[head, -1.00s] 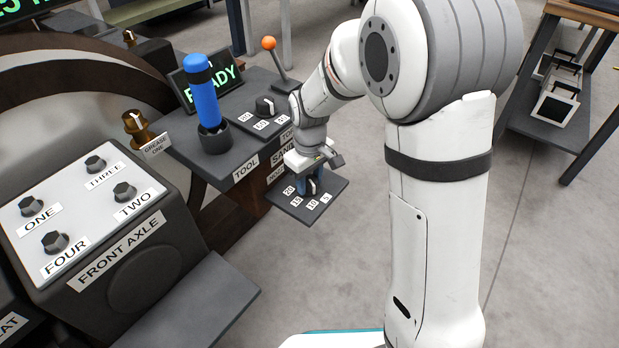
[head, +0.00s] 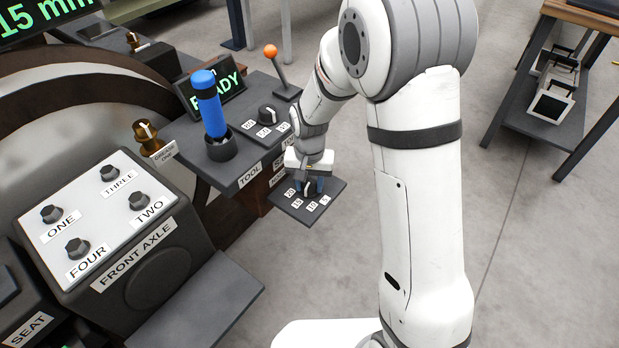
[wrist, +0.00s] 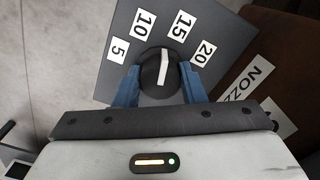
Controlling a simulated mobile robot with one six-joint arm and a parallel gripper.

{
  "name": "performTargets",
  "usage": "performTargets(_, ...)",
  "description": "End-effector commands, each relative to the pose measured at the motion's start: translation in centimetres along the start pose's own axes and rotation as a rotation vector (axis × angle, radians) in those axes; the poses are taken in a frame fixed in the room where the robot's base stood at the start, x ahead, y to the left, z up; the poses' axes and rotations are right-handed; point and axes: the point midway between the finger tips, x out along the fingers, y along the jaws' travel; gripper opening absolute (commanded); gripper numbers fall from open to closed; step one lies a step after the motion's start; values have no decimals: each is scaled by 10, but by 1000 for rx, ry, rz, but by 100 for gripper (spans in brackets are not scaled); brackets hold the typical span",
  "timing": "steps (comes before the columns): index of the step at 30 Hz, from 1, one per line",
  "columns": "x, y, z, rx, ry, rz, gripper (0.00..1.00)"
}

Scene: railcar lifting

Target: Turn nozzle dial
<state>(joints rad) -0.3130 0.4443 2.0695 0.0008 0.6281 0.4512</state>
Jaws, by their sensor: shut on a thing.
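The nozzle dial is a round black knob (wrist: 158,66) with a white pointer line, on a dark plate (wrist: 201,22) marked 5, 10, 15 and 20. In the wrist view its pointer runs up the picture, leaning slightly right, between the 10 and 15 labels. My gripper (wrist: 158,84) is shut on the knob, with one blue finger on each side of it. In the head view my gripper (head: 312,185) is over the same plate (head: 328,190), and the knob (head: 309,188) is partly hidden by the fingers.
A blue-handled tool (head: 211,112) stands upright in a holder left of my arm. Behind are another dial (head: 267,113) and an orange-knobbed lever (head: 270,51). The front axle panel (head: 103,210) is at left. Open floor lies right of the plate.

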Motion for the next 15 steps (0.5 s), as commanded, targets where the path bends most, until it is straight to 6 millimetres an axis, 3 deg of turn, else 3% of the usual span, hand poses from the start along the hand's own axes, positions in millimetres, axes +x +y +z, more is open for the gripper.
performTargets(15, -1, 1, -1, 339, 2, 1, 14)
